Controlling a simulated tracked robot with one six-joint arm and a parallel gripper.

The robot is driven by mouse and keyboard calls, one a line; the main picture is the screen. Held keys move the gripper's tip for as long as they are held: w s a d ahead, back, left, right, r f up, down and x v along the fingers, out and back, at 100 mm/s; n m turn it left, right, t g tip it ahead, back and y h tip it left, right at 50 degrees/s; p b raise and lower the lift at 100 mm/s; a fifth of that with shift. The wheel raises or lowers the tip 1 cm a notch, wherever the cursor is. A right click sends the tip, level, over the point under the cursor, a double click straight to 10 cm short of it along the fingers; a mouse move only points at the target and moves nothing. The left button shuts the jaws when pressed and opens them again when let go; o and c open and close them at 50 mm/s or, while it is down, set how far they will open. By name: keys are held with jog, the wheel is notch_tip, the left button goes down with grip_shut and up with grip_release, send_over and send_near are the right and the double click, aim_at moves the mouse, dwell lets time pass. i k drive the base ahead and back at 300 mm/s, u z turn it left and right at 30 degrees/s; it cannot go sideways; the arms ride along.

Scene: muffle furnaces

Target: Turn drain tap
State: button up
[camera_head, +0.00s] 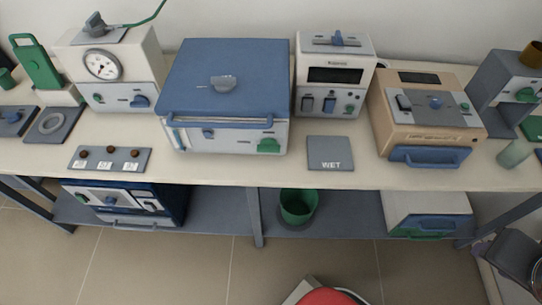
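No part is clearly marked as the drain tap, and I cannot tell which one it is. My gripper is not in view.
A large blue-lidded furnace (222,77), a white unit with a dark display (335,75) and a tan unit (425,112) stand on the bench. A WET plate (330,153) lies near its front edge. A green bucket (298,206) sits on the lower shelf. Open floor (180,265) lies in front.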

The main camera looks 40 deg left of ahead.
aim_at(270, 145)
jog(key=k, duration=1.6)
jog(key=u, duration=1.8)
jog(key=i, duration=1)
jog(key=u, duration=0.1)
